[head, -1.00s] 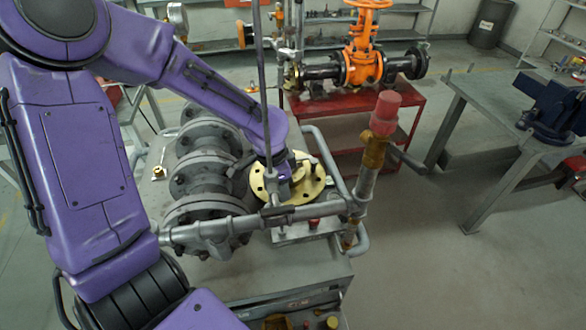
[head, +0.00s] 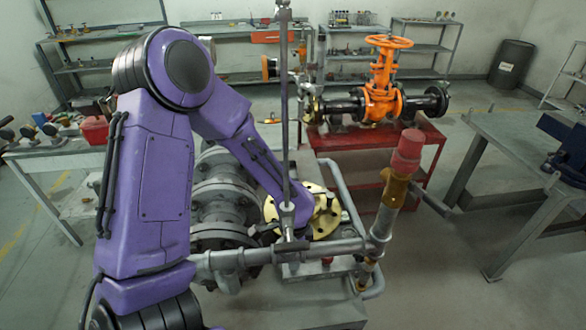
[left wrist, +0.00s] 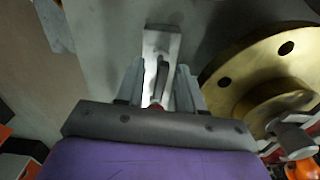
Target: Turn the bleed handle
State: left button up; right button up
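In the left wrist view, my left gripper (left wrist: 157,72) is open, with its two grey fingers apart. A slim dark lever with a red end (left wrist: 160,82), which looks like the bleed handle, lies between the fingers in front of a pale metal plate (left wrist: 161,45). Gaps seem to show on both sides of the lever; contact is unclear. In the head view, my purple left arm reaches down behind the upright rod beside the brass flange (head: 318,214). The gripper and handle cannot be made out there. My right gripper is not in view.
The brass flange (left wrist: 250,75) is close on the right in the wrist view. A grey horizontal pipe (head: 335,247), an upright rod (head: 285,120) and a red-capped post (head: 400,170) stand around the arm. An orange valve (head: 382,85) sits on a red cart behind.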

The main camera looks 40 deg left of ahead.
pick_arm(q)
grip_shut()
jog(key=shift+w, duration=0.1)
